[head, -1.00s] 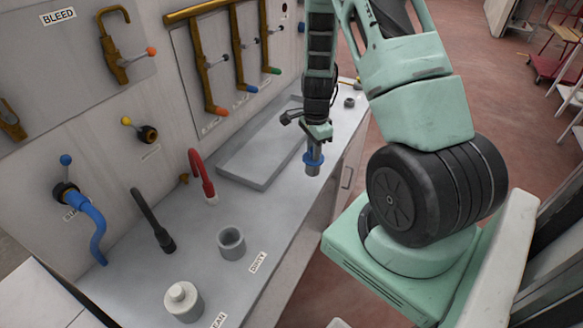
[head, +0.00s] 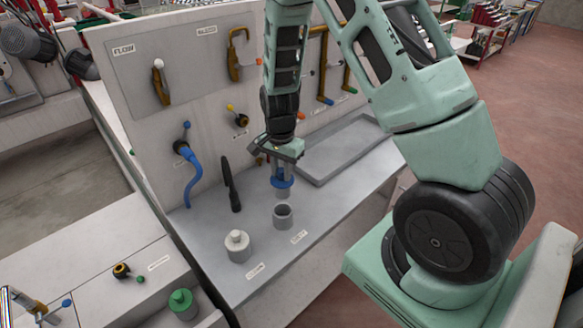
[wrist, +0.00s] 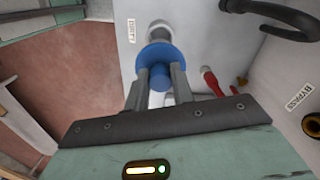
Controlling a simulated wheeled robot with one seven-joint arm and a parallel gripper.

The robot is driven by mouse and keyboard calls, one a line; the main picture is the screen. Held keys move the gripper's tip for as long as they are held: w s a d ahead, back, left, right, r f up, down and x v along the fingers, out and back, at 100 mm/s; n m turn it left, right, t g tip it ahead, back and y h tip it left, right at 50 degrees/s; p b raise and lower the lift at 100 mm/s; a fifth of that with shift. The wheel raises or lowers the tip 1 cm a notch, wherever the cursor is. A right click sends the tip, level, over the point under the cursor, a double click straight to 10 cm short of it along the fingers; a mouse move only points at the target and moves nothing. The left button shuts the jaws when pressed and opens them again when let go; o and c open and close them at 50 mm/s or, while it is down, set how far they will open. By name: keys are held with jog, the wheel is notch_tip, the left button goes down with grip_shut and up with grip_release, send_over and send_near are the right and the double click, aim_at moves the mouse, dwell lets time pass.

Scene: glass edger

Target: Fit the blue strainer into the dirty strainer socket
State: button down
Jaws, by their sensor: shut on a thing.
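My gripper (head: 281,167) is shut on the blue strainer (head: 282,182), which has a blue collar and a grey lower body pointing down. In the head view the strainer hangs upright just above the dirty strainer socket (head: 284,219), an open grey cup on the bench. In the wrist view the blue collar (wrist: 160,62) sits between the fingers, hiding most of what is beneath. A label (wrist: 131,32) lies beside it.
A second grey socket with a white-topped strainer (head: 238,246) stands to the left on the grey bench. A black spout (head: 231,186) and blue hose (head: 190,178) are behind. A shallow tray (head: 342,150) lies at the right. The panel behind carries several valve handles.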

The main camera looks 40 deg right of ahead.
jog(key=shift+a, duration=0.15)
jog(key=shift+f+b, duration=2.15)
jog(key=shift+f, duration=0.85)
notch_tip(320, 180, down, 7)
jog(key=b, duration=0.4)
jog(key=shift+r+b, duration=0.2)
jog(key=shift+b, duration=0.1)
dwell(1.7)
jog(key=c, duration=1.1)
grip_release()
jog(key=shift+r, duration=0.1)
jog(key=b, duration=0.2)
send_near(281, 185)
jog(key=shift+w+d+f, duration=0.75)
jog(key=shift+w+f, duration=0.05)
jog(key=shift+w, duration=0.15)
